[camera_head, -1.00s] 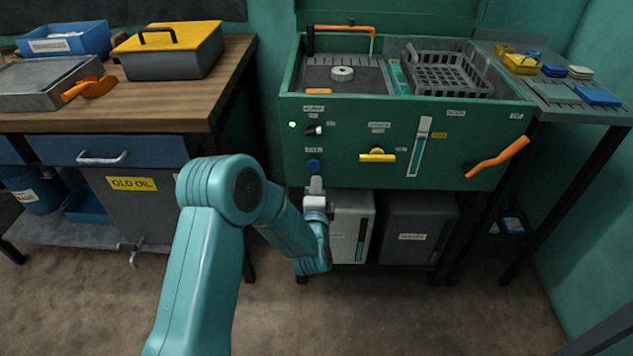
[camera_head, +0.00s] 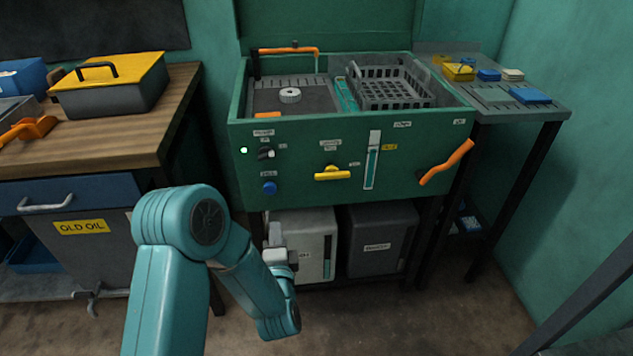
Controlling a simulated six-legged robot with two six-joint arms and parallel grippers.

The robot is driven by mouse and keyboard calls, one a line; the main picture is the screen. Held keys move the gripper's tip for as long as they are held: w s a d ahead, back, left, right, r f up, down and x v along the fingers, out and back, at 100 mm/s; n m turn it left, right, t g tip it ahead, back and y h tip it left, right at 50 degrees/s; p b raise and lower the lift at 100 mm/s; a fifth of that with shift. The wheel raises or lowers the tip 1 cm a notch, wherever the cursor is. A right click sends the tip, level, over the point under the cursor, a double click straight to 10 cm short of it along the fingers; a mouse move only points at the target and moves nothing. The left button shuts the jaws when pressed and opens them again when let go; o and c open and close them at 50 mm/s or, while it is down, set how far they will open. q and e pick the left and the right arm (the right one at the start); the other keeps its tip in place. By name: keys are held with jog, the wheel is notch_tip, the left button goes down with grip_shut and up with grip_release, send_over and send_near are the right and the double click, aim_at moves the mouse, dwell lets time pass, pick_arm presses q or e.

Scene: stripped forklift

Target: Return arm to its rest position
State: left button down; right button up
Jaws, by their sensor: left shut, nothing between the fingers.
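My left arm comes in from the lower left. Its gripper (camera_head: 276,232) is shut and empty, pointing toward the green parts washer (camera_head: 345,195). It is in front of the washer's lower cabinet, below the blue button (camera_head: 269,187), and appears apart from it. The right gripper is not in view.
The washer front carries a black knob (camera_head: 266,154), a yellow handle (camera_head: 332,173) and an orange lever (camera_head: 446,163). A wooden bench (camera_head: 150,125) with a yellow-lidded box (camera_head: 110,85) stands at left. A side shelf (camera_head: 500,105) is at right. Floor is open at lower right.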

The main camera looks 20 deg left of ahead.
pick_arm(q)
jog(key=s+d+f+n+g+h, duration=0.25)
jog(key=s+d+f+h, duration=0.2)
jog(key=f, duration=0.25)
jog(key=s+d+f+n+g+h, duration=0.2)
jog(key=s+d+f+g+h, duration=0.15)
jog(key=s+d+f, duration=0.35)
jog(key=s+d+f+n+g+h, duration=0.2)
jog(key=s+d+f+g+h, duration=0.15)
jog(key=f, duration=0.45)
jog(key=s+d+f+n+g+h, duration=0.2)
jog(key=s+d+n+g, duration=0.2)
jog(key=s+n+g, duration=0.4)
notch_tip(320, 180, up, 18)
jog(key=t+p, duration=0.2)
jog(key=p, duration=1.6)
jog(key=shift+s+r+m, duration=0.2)
jog(key=shift+s+m, duration=0.15)
jog(key=shift+f+t, duration=0.1)
jog(key=shift+t, duration=0.15)
